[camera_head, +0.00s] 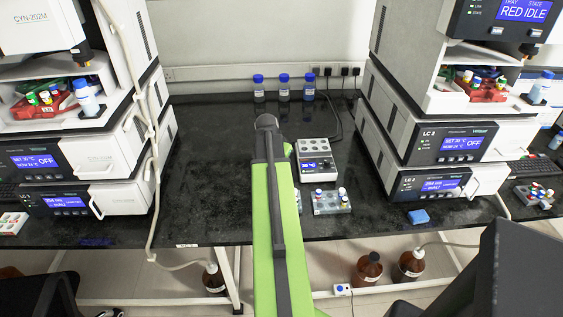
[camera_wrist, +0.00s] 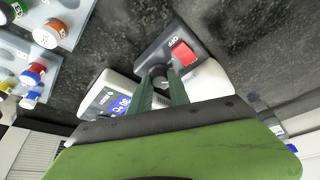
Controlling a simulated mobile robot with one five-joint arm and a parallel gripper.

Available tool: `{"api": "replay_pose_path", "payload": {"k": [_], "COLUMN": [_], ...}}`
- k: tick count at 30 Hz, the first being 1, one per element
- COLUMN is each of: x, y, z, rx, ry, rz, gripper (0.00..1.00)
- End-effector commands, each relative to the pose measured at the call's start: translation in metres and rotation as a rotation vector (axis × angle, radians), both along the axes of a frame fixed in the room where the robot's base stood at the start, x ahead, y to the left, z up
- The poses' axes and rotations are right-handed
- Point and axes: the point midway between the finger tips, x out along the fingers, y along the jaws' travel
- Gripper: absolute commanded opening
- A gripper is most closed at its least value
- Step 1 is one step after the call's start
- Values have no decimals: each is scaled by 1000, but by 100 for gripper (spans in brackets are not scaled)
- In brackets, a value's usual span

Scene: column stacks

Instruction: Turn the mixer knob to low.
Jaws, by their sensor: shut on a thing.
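In the wrist view the mixer's dark front panel (camera_wrist: 150,48) carries a red switch (camera_wrist: 184,54) beside the word OFF. My gripper (camera_wrist: 160,79) has its two narrow fingers closed on a small dark knob (camera_wrist: 158,71) at the panel's lower part. The fingers hide most of the knob, so its pointer and setting cannot be read. A white body (camera_wrist: 211,75) adjoins the panel. In the head view my green arm reaches over the bench and hides the gripper and knob. A dark round top (camera_head: 267,122), probably the mixer's, shows beyond the arm.
A white block device (camera_head: 315,160) with a blue display stands just right of my arm. A vial rack (camera_head: 331,203) stands in front of it. Blue-capped bottles (camera_head: 284,88) stand at the back. Instrument stacks flank both sides. Black bench (camera_head: 200,170) is clear left of my arm.

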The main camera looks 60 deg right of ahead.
Motion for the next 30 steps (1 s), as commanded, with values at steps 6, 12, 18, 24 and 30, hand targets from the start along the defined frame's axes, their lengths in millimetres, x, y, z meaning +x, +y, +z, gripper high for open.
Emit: {"api": "replay_pose_path", "payload": {"k": [6, 12, 18, 24, 30], "x": [0, -1, -1, -1, -1], "y": [-1, -2, -3, -3, -3], "z": [1, 1, 1, 1, 1], "rx": [-5, -5, -6, -6, -6], "ry": [-5, -7, -6, -7, -6], "rz": [205, 394, 569, 713, 811], "gripper": [0, 0, 0, 0, 0]}}
